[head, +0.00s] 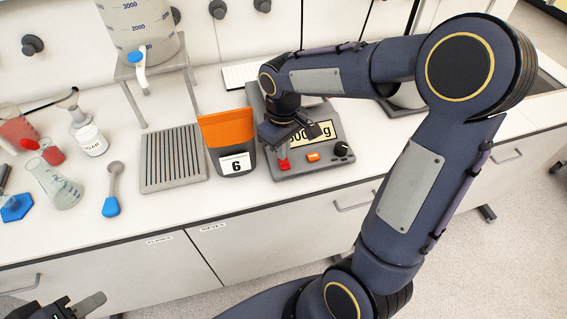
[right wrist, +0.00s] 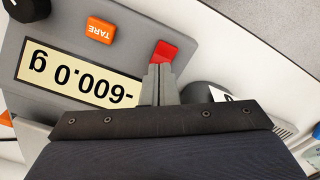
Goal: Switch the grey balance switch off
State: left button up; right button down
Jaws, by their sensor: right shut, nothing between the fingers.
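The grey balance (head: 300,168) stands on the bench; its grey panel also fills the upper left of the right wrist view (right wrist: 130,52). Its display (right wrist: 80,77) reads -600.0 g and is lit. The red rocker switch (head: 284,164) sits at the panel's front left corner and shows at centre in the right wrist view (right wrist: 167,50). My right gripper (right wrist: 158,68) is shut and empty, its fingertips right at the switch's edge; I cannot tell whether they touch. My left gripper (head: 76,307) is partly cut off at the lower left, away from the balance.
An orange TARE button (head: 313,157) and a black knob (head: 342,149) sit beside the switch. A grey-and-orange bin (head: 227,131) labelled 6 stands close left of the balance. Further left are a ribbed grey board (head: 173,160), a blue-tipped tool (head: 112,205) and flasks (head: 58,184).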

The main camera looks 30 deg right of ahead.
jog(key=shift+f+b, duration=0.45)
jog(key=shift+f, duration=0.15)
dwell(0.3)
notch_tip(320, 180, up, 7)
jog(key=p, duration=0.6)
jog(key=shift+s+r, duration=0.1)
dwell(0.5)
jog(key=s+a+r+m+t+y, duration=0.2)
jog(key=s, duration=0.6)
jog(key=s+a+r+m+t+y, duration=0.1)
jog(key=s+a+r+m+t, duration=0.1)
jog(key=s, duration=0.6)
jog(key=shift+s+r+m+t+y, duration=0.4)
jog(key=shift+m+t, duration=0.1)
jog(key=shift+t, duration=0.3)
